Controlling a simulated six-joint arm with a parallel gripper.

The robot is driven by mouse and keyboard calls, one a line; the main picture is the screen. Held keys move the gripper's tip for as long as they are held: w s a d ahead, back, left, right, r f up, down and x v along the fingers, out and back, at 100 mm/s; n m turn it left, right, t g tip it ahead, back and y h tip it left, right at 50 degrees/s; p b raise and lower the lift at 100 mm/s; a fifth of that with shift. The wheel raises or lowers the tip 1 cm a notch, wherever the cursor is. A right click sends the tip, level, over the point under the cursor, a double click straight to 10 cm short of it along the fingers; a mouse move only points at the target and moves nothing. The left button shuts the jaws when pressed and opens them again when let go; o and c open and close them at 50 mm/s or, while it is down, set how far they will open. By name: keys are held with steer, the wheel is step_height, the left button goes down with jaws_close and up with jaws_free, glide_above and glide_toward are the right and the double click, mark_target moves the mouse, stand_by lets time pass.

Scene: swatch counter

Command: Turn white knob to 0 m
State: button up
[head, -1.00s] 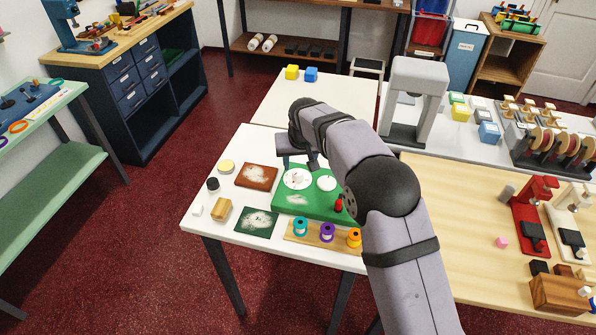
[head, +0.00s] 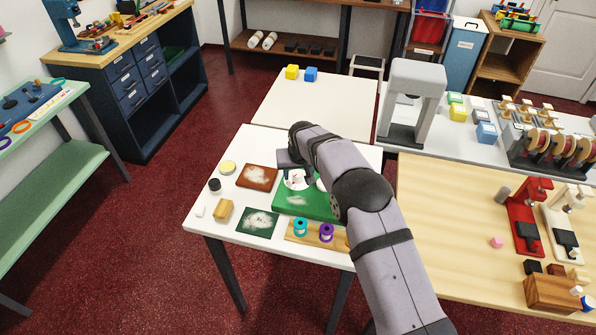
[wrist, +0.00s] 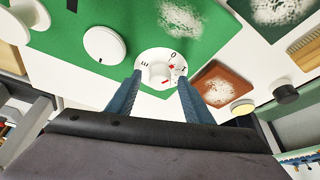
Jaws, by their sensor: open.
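The white knob (wrist: 158,71) sits in the middle of a round white dial (wrist: 145,63) on the green board (wrist: 70,20). Printed marks ring the dial, with 0 on the far side and 3 at the left; small red marks show by the knob, but its exact pointing is unclear. My gripper (wrist: 160,77) is open, its two blue fingers on either side of the knob; contact cannot be told. In the head view my gripper (head: 296,172) is over the dial (head: 290,184) and partly hides it.
A brown dusty panel (head: 257,176) and a dark green one (head: 258,222) lie left of the board. A wooden strip with spools, including a purple one (head: 326,231), lies in front. A wooden block (head: 223,210) and small jars stand at the table's left.

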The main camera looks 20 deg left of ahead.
steer(key=c, duration=1)
steer(key=shift+c, duration=0.2)
steer(key=shift+f, duration=0.1)
steer(key=n+y+b, duration=0.1)
steer(key=n+b, duration=0.2)
steer(key=shift+w+d+f+g, duration=0.1)
steer(key=shift+d+g, duration=0.05)
steer(key=shift+g, duration=0.25)
steer(key=shift+n+b, duration=0.3)
steer(key=shift+n, duration=0.6)
steer(key=o, duration=1)
steer(key=shift+o, duration=0.2)
